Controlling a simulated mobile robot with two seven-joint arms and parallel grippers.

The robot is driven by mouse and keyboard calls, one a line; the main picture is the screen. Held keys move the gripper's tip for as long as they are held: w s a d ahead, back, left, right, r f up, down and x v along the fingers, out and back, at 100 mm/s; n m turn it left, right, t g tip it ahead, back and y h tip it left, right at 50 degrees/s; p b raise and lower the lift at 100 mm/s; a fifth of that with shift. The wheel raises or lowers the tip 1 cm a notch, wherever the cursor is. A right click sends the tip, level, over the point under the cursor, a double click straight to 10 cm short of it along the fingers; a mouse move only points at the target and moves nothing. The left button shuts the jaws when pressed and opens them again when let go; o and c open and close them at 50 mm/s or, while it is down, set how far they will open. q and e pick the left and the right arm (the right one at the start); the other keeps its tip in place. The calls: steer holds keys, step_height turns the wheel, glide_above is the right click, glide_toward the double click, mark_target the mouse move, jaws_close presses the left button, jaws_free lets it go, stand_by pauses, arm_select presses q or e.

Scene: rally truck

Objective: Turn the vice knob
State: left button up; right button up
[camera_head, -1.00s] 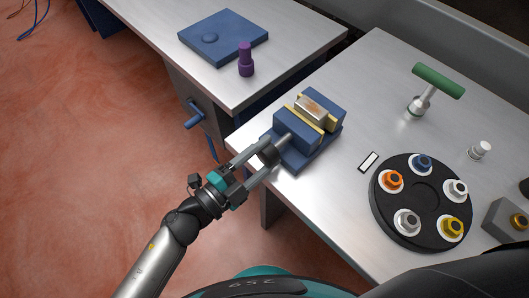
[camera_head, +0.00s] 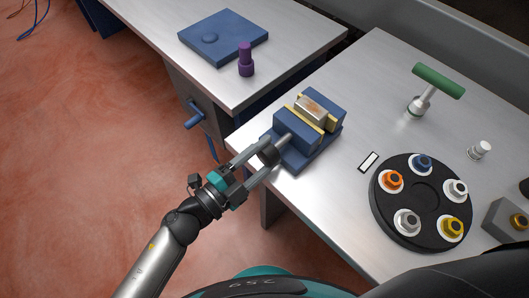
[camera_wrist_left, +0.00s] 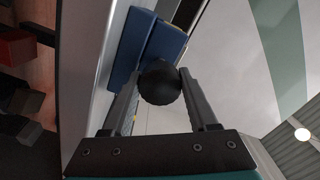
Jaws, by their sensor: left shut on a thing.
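The blue vice (camera_head: 299,137) stands at the near left corner of the right-hand metal table. A metal block (camera_head: 312,108) sits between its yellow-lined jaws. The black vice knob (camera_head: 268,155) is at the end of a grey screw on the vice's near left side. My left gripper (camera_head: 258,160) reaches in from the lower left with one finger on each side of the knob, shut on it. The left wrist view shows the round knob (camera_wrist_left: 160,82) between the two fingertips, with the blue vice body (camera_wrist_left: 147,42) behind it. My right gripper does not show.
A black round tray (camera_head: 379,205) with several coloured nuts lies on the right-hand table, beside a green-handled T-shaped tool (camera_head: 437,82). The left-hand table (camera_head: 293,42) carries a blue plate (camera_head: 226,37) and a purple socket (camera_head: 246,61). A blue crank (camera_head: 194,116) sticks out below it.

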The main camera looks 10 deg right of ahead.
arm_select(q)
steer(key=o, duration=1.4)
steer(key=shift+c, duration=0.2)
steer(key=shift+s+a, duration=0.1)
steer(key=v, duration=1.5)
